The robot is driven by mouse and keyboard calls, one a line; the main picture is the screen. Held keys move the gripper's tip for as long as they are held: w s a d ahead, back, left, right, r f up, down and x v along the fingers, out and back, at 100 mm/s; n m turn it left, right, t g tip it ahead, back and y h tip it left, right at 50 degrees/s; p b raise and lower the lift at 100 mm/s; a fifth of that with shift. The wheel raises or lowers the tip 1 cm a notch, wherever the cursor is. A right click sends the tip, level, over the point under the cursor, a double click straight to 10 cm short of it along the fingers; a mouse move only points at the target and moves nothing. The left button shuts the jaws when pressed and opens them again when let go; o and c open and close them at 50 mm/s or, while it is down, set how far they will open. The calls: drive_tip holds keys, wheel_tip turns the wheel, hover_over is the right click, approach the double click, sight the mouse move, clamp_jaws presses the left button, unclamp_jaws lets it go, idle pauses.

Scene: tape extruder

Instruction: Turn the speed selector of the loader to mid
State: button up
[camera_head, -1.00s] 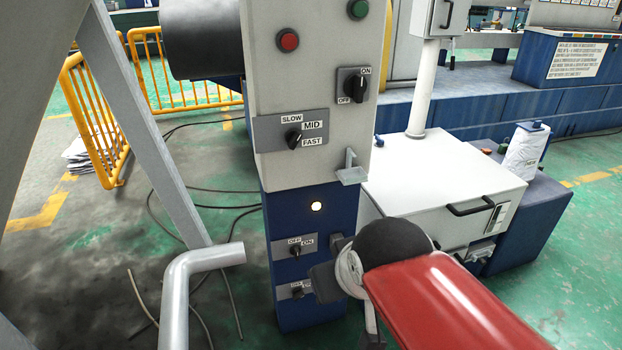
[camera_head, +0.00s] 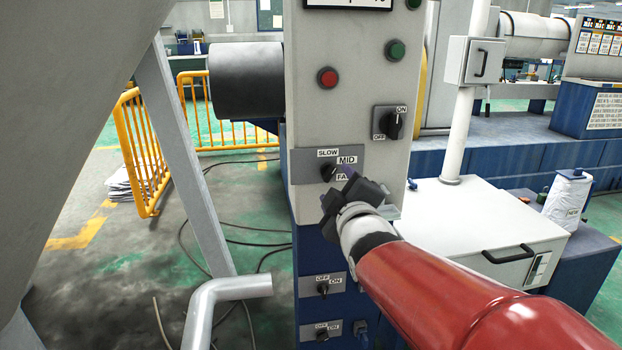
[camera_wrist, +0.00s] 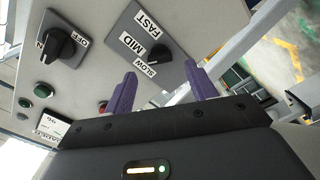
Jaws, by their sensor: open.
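The speed selector is a small black knob (camera_head: 328,172) on a grey plate marked SLOW, MID and FAST, on the loader's upright panel. It also shows in the wrist view as a dark knob (camera_wrist: 160,53) beside the three labels. I cannot tell surely which label it points to. My gripper (camera_head: 347,180) is in front of the plate, just right of the knob, and partly covers the FAST label. In the wrist view my gripper (camera_wrist: 160,69) is open, its two purple fingers apart, with the knob a little beyond the gap between the tips. Nothing is held.
An ON/OFF switch (camera_head: 393,123), a red button (camera_head: 327,77) and a green button (camera_head: 396,50) are above the selector. Two more switches sit low on the blue base. A bent grey pipe (camera_head: 225,290) stands at the lower left. A white cabinet (camera_head: 480,220) is at right.

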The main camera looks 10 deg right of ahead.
sight(331, 175)
drive_tip(key=shift+w, duration=2.2)
drive_tip(key=shift+c, duration=0.3)
drive_tip(key=c, duration=0.9)
drive_tip(key=shift+f+m+b, duration=0.2)
drive_tip(key=shift+m+b, duration=0.1)
drive_tip(key=shift+b, duration=0.15)
drive_tip(key=m+b, duration=0.2)
drive_tip(key=b, duration=0.1)
drive_tip(key=shift+f, duration=0.15)
drive_tip(key=shift+m+b, duration=0.8)
drive_tip(key=shift+m, duration=0.3)
drive_tip(key=shift+r+m, duration=0.35)
drive_tip(key=shift+m, duration=0.05)
